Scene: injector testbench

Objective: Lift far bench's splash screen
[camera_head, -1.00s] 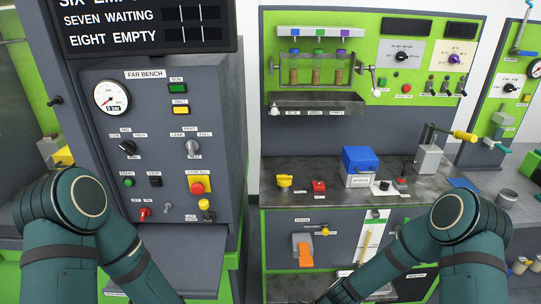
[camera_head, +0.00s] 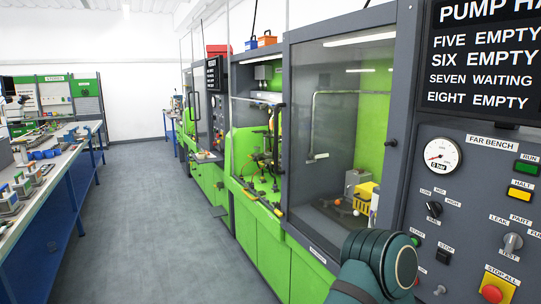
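The far bench (camera_head: 462,136) stands at the right, with its control panel beside a green-lined bay. A large clear splash screen (camera_head: 340,125) in a grey frame appears to be down over the bay's front. A dark knob (camera_head: 391,143) sits on the frame at the screen's right. Through the screen I see a bent grey pipe and a yellow part (camera_head: 364,195) on the bay floor. One of my teal arm links shows at the bottom, in front of the bay's lower right corner.
A wide grey floor aisle (camera_head: 150,210) is clear. A blue-framed workbench (camera_head: 55,190) with several parts lines the left side.

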